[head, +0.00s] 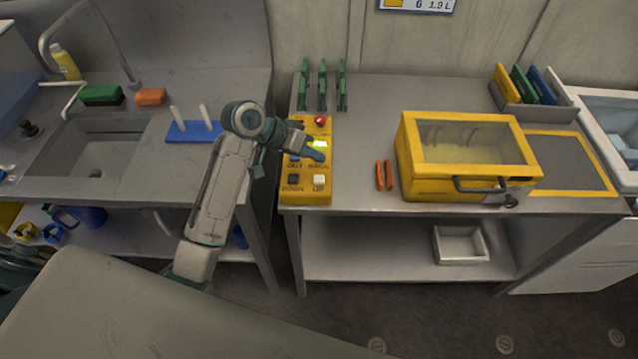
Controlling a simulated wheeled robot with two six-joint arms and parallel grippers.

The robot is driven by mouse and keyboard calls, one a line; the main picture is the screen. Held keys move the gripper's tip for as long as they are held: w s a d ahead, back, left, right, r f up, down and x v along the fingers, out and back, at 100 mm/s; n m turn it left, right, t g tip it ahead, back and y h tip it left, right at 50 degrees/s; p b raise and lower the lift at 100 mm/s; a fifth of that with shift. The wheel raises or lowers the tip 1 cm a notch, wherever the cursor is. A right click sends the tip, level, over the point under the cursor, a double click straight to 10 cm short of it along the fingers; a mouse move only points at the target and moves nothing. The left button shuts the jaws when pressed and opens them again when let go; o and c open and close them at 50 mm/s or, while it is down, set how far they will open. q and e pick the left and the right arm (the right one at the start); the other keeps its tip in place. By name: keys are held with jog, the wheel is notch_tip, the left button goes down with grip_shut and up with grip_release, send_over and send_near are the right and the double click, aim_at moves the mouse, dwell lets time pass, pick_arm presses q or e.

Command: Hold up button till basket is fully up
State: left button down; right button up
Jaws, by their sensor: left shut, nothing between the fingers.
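A yellow control panel (306,197) lies on the left end of the right-hand bench. The labels are too small to read surely, so I cannot be certain which is the up button. My left gripper (317,155) is shut and empty over the middle of the panel, above the white button in the picture. A yellow box with a clear lid (468,140) stands to the right; no basket is clearly visible inside. My right gripper is out of view.
Two orange sticks (384,175) lie between panel and box. Green racks (322,88) stand behind the panel. A rack of coloured boards (524,88) is at the back right. A sink (92,157) is on the left bench. A grey tray (461,245) sits on the lower shelf.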

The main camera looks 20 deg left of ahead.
aim_at(314, 179)
pick_arm(q)
notch_tip(314, 179, down, 3)
jog(key=shift+f+b, duration=0.1)
jog(key=shift+b, duration=1.05)
jog(key=shift+f+b, duration=0.35)
jog(key=shift+f, duration=0.7)
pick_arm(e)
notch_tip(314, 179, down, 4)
pick_arm(q)
jog(key=shift+f, duration=0.15)
jog(key=shift+f, duration=0.25)
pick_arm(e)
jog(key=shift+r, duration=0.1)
